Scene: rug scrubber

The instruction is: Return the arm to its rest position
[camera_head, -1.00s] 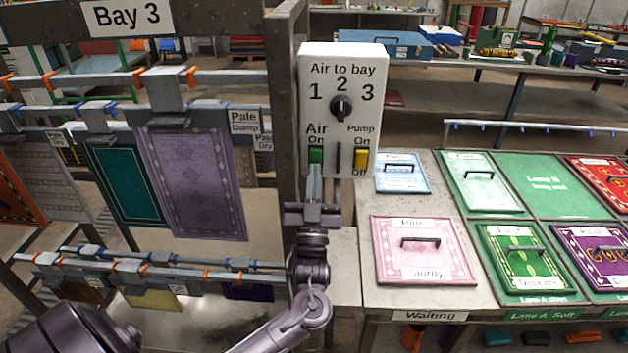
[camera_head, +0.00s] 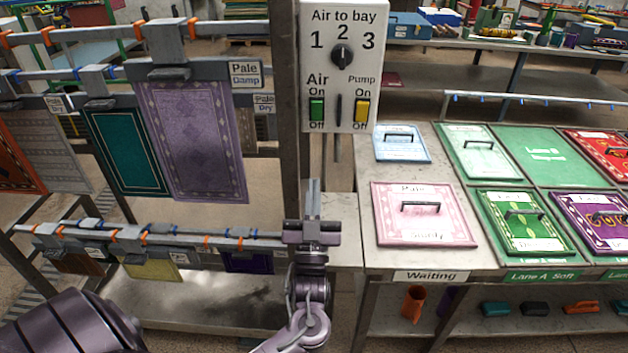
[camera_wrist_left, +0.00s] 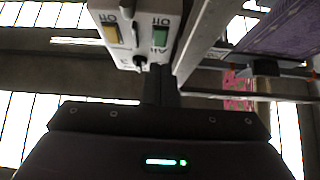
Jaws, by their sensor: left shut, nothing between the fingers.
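My left gripper (camera_head: 313,199) stands upright below the control box, its fingers shut with nothing between them. It is apart from the box in the head view. In the left wrist view its shut fingers (camera_wrist_left: 160,85) point toward the underside of the box. The white control box (camera_head: 341,95) has a dial (camera_head: 342,56) marked 1, 2, 3, its pointer toward 2. Below are a green Air switch (camera_head: 317,109) and a yellow Pump switch (camera_head: 362,110). My right gripper is not in view.
A rack (camera_head: 289,120) with hanging rugs, one purple (camera_head: 192,140), stands to the left. On the right a table (camera_head: 408,270) holds a pink rug (camera_head: 424,228) and several others with handles. Rails (camera_head: 190,236) run just left of my gripper.

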